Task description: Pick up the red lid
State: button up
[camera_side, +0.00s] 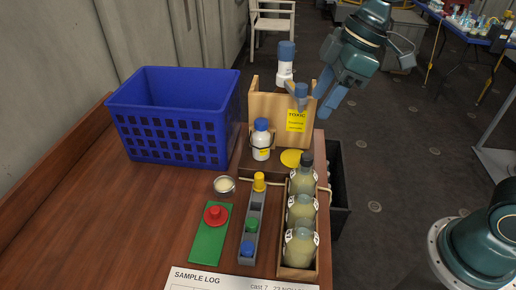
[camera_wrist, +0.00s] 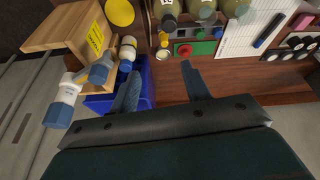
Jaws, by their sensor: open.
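The red lid (camera_side: 215,214) rests on a green board (camera_side: 207,246) on the table in the side view. It shows small in the wrist view (camera_wrist: 184,49), near the top middle. My gripper (camera_side: 313,100) is open and empty, raised in front of the wooden box with the yellow TOXIC label, well behind and to the right of the lid. In the wrist view the two fingers of my gripper (camera_wrist: 158,73) stand apart with nothing between them.
A grey rack (camera_side: 242,237) with yellow, green and blue lids and a wooden tray (camera_side: 300,273) of bottles stand right of the board. A blue crate (camera_side: 172,143), white bottle (camera_side: 261,140) and wooden box (camera_side: 266,120) stand behind. The table left of the board is clear.

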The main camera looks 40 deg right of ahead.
jog(key=w+a+f+n+g+y, duration=0.1)
jog(key=w+a+f+n+g, duration=0.1)
jog(key=w+a+f+n, duration=0.5)
jog(key=n+g+y, duration=0.1)
jog(key=n+g, duration=0.2)
jog(key=n, duration=0.2)
send_near(215, 209)
jog(key=shift+s+a+f+y, duration=0.1)
jog(key=shift+f+y, duration=0.2)
jog(key=shift+f, duration=0.4)
jog(key=shift+x, duration=3.75)
grip_shut()
